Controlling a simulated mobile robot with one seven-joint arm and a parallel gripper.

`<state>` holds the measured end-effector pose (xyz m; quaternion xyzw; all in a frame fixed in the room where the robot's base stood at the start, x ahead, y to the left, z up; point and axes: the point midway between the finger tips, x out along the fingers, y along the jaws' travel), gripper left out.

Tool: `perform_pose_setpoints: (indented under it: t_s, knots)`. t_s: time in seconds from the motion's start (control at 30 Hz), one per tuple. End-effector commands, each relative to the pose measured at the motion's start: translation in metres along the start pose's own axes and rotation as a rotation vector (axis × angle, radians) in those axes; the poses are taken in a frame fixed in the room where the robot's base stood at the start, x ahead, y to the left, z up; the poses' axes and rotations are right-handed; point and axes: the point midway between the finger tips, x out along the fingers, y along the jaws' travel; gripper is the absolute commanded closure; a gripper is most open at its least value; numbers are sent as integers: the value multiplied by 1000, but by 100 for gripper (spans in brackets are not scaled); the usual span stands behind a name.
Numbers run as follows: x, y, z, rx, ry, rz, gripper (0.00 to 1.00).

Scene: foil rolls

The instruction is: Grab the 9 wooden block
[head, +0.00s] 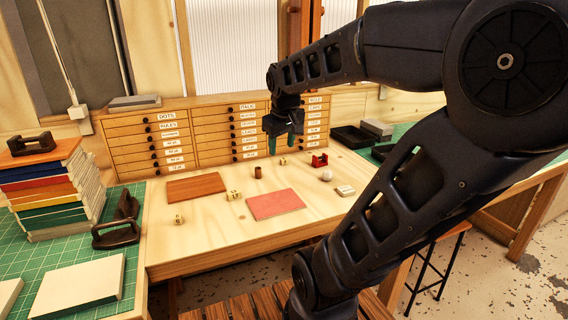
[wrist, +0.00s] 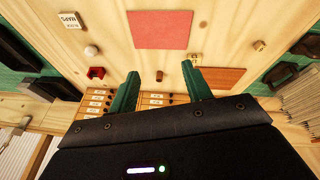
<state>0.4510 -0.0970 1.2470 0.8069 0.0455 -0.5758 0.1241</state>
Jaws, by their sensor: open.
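Small light wooden blocks lie on the wooden desk (head: 215,252). In the wrist view my gripper (wrist: 160,71) is spread; blocks show beyond the right finger (wrist: 195,57) and farther right (wrist: 259,45).
A brown mat (head: 196,187), a pink mat (head: 275,204), a small brown cup (head: 258,171), a red object (head: 319,160), a white ball (head: 326,175) and a pale labelled box (head: 345,190) lie around. Labelled drawers (head: 222,135) stand behind. The desk's front strip is clear.

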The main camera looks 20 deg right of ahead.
Motion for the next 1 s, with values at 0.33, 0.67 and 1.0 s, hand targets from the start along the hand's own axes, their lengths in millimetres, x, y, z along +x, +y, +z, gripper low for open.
perform_pose_setpoints:
  t_s: [0.33, 0.67, 1.0]
  knots:
    - [29, 44, -82, -304, -99, 42, 51]
    - [77, 86, -154, -595, -196, 54, 51]
    - [148, 127, -219, -898, -300, 36, 51]
